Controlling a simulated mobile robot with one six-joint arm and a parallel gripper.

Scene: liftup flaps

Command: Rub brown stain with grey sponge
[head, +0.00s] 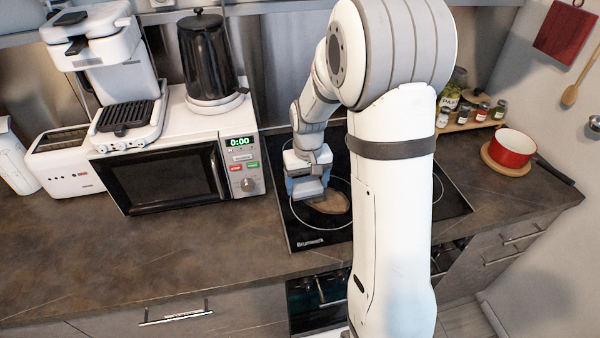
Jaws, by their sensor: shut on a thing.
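The brown stain (331,203) is an oval patch on the black glass cooktop (303,235), inside the front left cooking ring. My gripper (307,188) points down at the left edge of the stain. It is shut on a grey-blue block, which I take to be the grey sponge (307,194). The fingers and sponge are hard to tell apart at this size. The block is at or just above the glass; I cannot tell whether it touches. It overlaps the stain's left end in the picture. My arm hides the middle of the cooktop.
A microwave (175,165) stands close to the left of the cooktop, with a black kettle (208,55) and a coffee maker (105,60) on top. A red pot (512,148) and spice jars (482,112) are at the right. The front left counter is clear.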

